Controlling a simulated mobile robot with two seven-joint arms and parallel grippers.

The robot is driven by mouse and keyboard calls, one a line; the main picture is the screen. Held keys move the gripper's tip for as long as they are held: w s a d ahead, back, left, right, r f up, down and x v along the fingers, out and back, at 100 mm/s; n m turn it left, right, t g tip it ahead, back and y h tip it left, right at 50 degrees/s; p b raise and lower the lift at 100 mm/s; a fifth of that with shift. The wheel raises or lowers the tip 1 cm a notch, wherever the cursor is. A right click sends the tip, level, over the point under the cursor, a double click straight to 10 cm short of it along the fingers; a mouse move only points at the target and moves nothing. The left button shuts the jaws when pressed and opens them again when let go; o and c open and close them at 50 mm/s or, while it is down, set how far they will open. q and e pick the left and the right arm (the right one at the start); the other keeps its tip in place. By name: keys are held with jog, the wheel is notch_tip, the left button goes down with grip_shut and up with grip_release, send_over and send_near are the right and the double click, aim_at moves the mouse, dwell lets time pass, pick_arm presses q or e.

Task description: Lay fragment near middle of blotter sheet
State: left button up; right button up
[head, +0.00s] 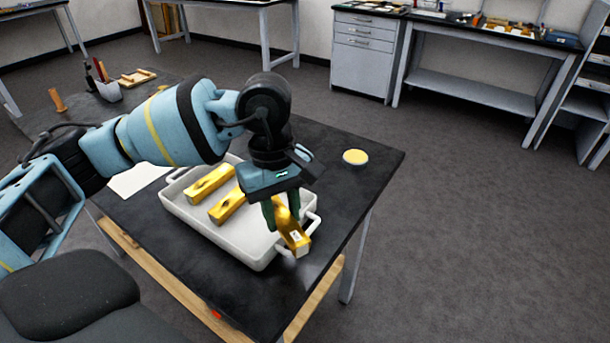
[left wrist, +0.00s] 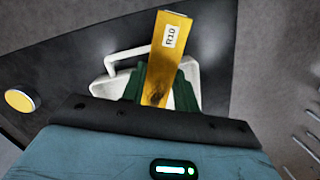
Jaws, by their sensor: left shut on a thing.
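My left gripper (head: 281,218) is shut on a gilt fragment (head: 292,236), a golden bar with a white label. In the left wrist view the held fragment (left wrist: 169,60) sticks out between the green fingers, and its label reads R10. It hangs over the right end of a white tray (head: 215,236), near the tray's handle; its exact height above the tray is hard to tell. A pale sheet, seemingly the blotter sheet (head: 138,179), lies flat on the dark table left of the tray, partly hidden by my left arm. My right gripper is not in view.
Two other golden fragments (head: 211,183) (head: 228,206) lie in the tray. A round yellow-topped disc (head: 355,157) sits on the table (head: 350,190) to the right. A pen holder (head: 106,91) and wooden pieces stand at the table's far left. The table's right side is mostly clear.

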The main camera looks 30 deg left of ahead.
aim_at(286, 233)
pick_arm(q)
jog(key=m, duration=0.2)
jog(key=s+d+m, duration=0.1)
jog(key=m, duration=0.3)
jog(key=shift+s+d+f+m+y, duration=0.2)
jog(key=shift+d+f+m+y, duration=0.1)
jog(key=shift+f+m+y, duration=0.1)
jog(key=m, duration=0.3)
jog(key=s+d+m, duration=0.1)
jog(key=m, duration=0.1)
jog(key=shift+f+g+y, duration=0.2)
jog(key=shift+g+y, duration=0.2)
jog(key=shift+s+a, duration=0.1)
